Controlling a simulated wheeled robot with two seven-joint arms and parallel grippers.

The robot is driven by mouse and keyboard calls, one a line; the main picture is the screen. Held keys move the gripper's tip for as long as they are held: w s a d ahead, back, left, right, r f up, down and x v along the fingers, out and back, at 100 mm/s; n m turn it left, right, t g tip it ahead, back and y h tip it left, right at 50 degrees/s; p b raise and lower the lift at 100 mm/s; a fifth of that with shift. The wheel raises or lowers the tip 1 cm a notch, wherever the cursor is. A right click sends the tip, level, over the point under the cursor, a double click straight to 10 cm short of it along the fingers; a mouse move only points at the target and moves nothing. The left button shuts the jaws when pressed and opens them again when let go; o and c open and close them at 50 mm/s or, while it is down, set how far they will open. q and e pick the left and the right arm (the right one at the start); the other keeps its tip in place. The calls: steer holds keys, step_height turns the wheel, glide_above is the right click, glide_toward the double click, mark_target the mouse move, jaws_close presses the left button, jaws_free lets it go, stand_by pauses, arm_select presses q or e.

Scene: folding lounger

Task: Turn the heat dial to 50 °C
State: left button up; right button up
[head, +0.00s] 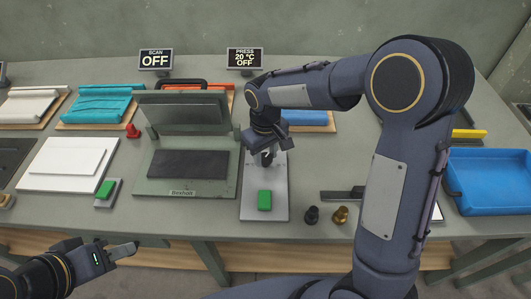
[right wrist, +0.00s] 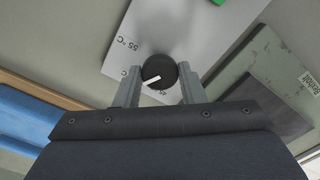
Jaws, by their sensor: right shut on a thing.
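The heat dial (right wrist: 159,71) is a round black knob with a white pointer line, on a pale grey control plate (right wrist: 180,25). My right gripper (right wrist: 157,84) is shut on the dial, one finger on each side. The pointer slants toward the lower left in the right wrist view. A "55 °C" mark shows up left of the dial and a partly covered "45" below it; a mark between them is partly hidden by a finger. In the head view my right gripper (head: 266,157) covers most of the dial. My left gripper (head: 122,251) is empty, low at the left.
The press display (head: 244,58) reads 20 °C, OFF. The scan display (head: 155,60) reads OFF. A green button (head: 264,200) sits on the plate's near end.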

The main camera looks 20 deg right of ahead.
mark_target(265, 157)
steer(key=o, duration=1)
steer(key=shift+r, duration=0.1)
step_height(265, 157, up, 7)
steer(key=shift+r, duration=0.35)
